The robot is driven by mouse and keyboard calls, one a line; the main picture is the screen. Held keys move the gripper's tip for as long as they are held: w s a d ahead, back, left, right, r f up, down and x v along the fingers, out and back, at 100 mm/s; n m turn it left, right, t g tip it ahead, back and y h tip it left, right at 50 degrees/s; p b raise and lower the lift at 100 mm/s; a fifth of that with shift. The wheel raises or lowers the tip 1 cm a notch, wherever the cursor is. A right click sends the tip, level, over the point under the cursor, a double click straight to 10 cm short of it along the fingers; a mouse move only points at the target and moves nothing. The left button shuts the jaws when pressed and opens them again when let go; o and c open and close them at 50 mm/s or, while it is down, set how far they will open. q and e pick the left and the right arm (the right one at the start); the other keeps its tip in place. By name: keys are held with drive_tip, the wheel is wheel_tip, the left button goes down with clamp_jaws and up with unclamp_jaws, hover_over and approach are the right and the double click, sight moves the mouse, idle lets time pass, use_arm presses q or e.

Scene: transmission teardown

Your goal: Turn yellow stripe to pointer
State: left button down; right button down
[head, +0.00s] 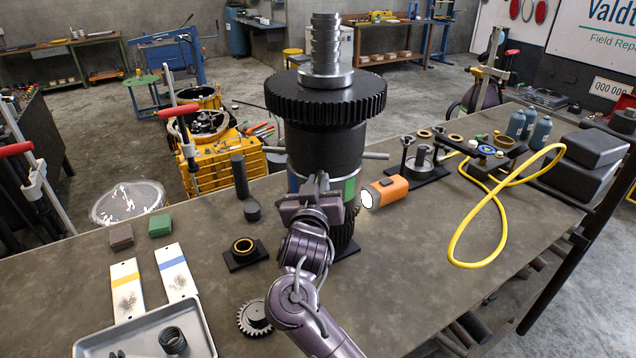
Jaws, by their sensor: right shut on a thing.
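A tall dark transmission assembly stands upright on the bench, with a stepped steel shaft (326,45), a wide black gear (326,101) and a black drum (325,150) below it. Low on the drum is a banded collar, with a blue patch (292,184) on the left and a green patch (350,188) on the right. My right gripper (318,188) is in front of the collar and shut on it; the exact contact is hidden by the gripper. I see no yellow stripe on the collar, and I cannot make out a pointer. My left gripper is out of view.
A bar (375,156) sticks out right of the drum. An orange flashlight (388,191) lies close by on the right. A small gear (255,317), yellow-striped card (127,287), blue-striped card (176,271) and grey tray (110,343) are front left. A yellow hose (455,245) loops at right.

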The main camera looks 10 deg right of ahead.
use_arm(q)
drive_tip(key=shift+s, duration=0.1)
use_arm(e)
drive_tip(key=c, duration=1.5)
unclamp_jaws()
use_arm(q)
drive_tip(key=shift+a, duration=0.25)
use_arm(e)
drive_tip(key=shift+o, duration=0.5)
drive_tip(key=shift+w, duration=0.1)
